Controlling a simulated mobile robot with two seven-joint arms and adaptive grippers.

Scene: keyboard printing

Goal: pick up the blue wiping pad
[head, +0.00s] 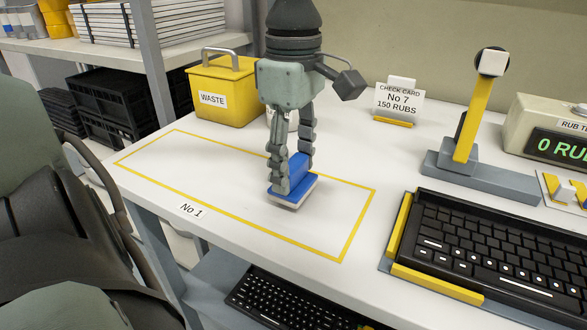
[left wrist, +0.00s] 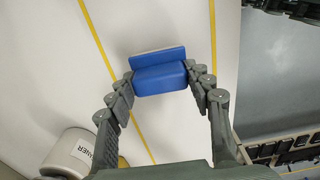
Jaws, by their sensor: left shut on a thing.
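The blue wiping pad (head: 298,167) has a raised blue grip on a blue base with a pale underside. It is within the yellow outline marked No 1 on the white table, at or just above the surface; I cannot tell which. My left gripper (head: 291,172) points down from above and is shut on the pad, one finger on each side of the grip. In the left wrist view the pad (left wrist: 160,77) sits between the fingertips of the gripper (left wrist: 158,82). My right gripper is not in view.
A yellow waste bin (head: 226,92) stands behind the outline. A check card (head: 399,99) reads No 7, 150 rubs. A grey stand with a yellow post (head: 474,115) and a keyboard (head: 490,245) are at right. A white cylinder (left wrist: 72,152) shows in the left wrist view.

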